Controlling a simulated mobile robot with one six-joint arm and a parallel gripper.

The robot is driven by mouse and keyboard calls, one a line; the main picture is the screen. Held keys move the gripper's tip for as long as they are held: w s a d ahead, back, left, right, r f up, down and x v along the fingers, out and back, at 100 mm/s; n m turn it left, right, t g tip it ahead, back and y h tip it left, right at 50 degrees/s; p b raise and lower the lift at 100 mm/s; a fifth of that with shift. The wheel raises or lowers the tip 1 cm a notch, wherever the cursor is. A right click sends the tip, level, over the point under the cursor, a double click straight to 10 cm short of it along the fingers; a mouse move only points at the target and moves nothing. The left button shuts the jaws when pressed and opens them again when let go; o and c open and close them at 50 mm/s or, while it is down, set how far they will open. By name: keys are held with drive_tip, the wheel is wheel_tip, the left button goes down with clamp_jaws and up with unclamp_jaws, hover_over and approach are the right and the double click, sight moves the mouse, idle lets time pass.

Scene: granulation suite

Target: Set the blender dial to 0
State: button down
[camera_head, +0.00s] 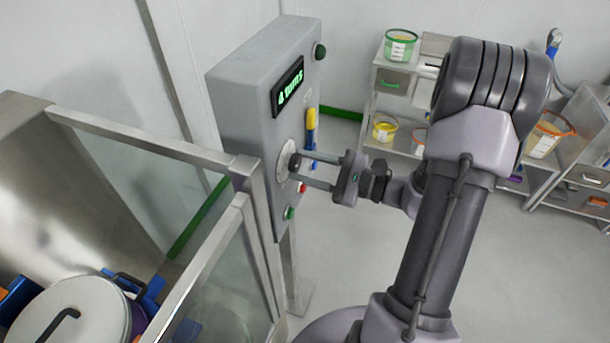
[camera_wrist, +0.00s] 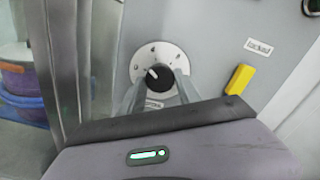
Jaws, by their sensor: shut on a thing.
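The blender control box (camera_head: 240,95) is a grey cabinet on a post, with a lit display (camera_head: 288,88) that reads "4 turns" in green. The dial is a black knob (camera_wrist: 153,76) on a round pale plate (camera_wrist: 140,60) with small marks around it. In the wrist view its white pointer line tilts up and to the left. My gripper (camera_head: 297,170) reaches the dial from the right in the head view. Its two fingers (camera_wrist: 157,95) are shut on the knob, one on each side. The fingers hide part of the lower plate, and its marks are too small to read.
A yellow switch handle (camera_wrist: 240,79) sits beside the dial, with red and green buttons (camera_head: 290,213) below. A metal-framed glass guard (camera_head: 205,270) stands close at the left. Shelves with tubs (camera_head: 398,45) stand at the back right. The floor between is clear.

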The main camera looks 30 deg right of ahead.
drive_tip(key=n+b, duration=0.4)
drive_tip(key=b, duration=0.1)
drive_tip(key=shift+f, duration=0.3)
drive_tip(key=n+b, duration=0.2)
drive_tip(key=b, duration=0.2)
drive_tip(key=shift+r+n, duration=0.2)
drive_tip(key=shift+n, duration=0.2)
drive_tip(key=shift+r, duration=0.1)
drive_tip(key=c, duration=0.9)
unclamp_jaws()
drive_tip(key=shift+o, duration=0.2)
